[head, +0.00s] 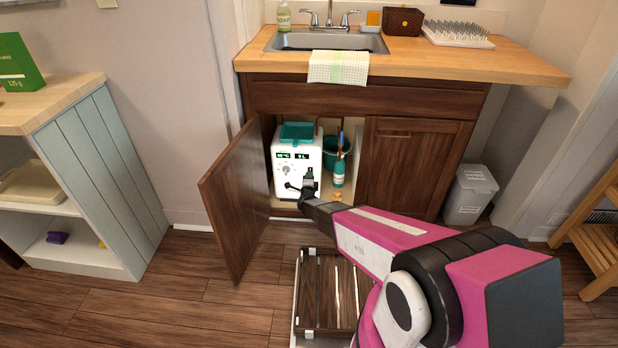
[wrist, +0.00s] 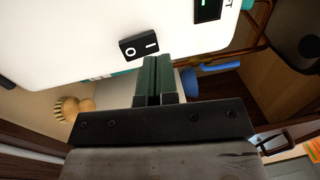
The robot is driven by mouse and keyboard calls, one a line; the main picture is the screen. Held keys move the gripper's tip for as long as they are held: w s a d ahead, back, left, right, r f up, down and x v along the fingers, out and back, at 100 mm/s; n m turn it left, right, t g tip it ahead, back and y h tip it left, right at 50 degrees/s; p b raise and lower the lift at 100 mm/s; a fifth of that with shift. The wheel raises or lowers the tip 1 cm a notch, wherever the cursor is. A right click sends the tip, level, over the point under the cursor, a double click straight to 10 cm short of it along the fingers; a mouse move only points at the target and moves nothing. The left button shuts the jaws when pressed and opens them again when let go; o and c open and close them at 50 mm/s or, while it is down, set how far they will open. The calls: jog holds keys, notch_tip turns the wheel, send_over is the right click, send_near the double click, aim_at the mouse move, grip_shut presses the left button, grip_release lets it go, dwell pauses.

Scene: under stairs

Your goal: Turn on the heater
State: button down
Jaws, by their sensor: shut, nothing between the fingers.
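The heater (head: 297,160) is a white box with a teal top inside the open sink cabinet. Its front has lit green displays and a round dial (head: 287,169). In the wrist view its white front (wrist: 80,35) fills the upper left, with a black rocker switch (wrist: 139,47) marked O and I. I cannot tell which side is pressed. My gripper (head: 308,174) is in front of the heater's lower right front. In the wrist view its green fingertips (wrist: 157,62) are together and empty, just below and right of the switch; I cannot tell if they touch.
The cabinet door (head: 237,200) stands open on the left; the right door (head: 415,165) is shut. A teal bucket (head: 335,152) and a bottle (head: 339,174) stand right of the heater. A wooden brush (wrist: 75,108) lies near the fingers. A grey bin (head: 470,195) stands at the right.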

jog(key=s+r, duration=0.1)
jog(key=s, duration=0.9)
jog(key=shift+s+a+r, duration=0.2)
jog(key=shift+s+r, duration=0.05)
jog(key=shift+r, duration=0.15)
jog(key=s+d+r+n+g+y, duration=0.3)
jog(key=s+d+r+n+g, duration=0.1)
jog(key=d+r+n+g, duration=0.6)
jog(key=s+d+r+n+g+h, duration=0.1)
jog(key=s+d+r+n+g, duration=0.3)
jog(key=s, duration=0.6)
jog(key=s+d+r+n+g+h, duration=0.1)
jog(key=s+d+r+n+g, duration=0.3)
jog(key=s+d+r, duration=0.3)
jog(key=s+d+g, duration=0.1)
jog(key=s+d, duration=0.1)
jog(key=shift+s+d, duration=0.3)
jog(key=shift+s, duration=0.05)
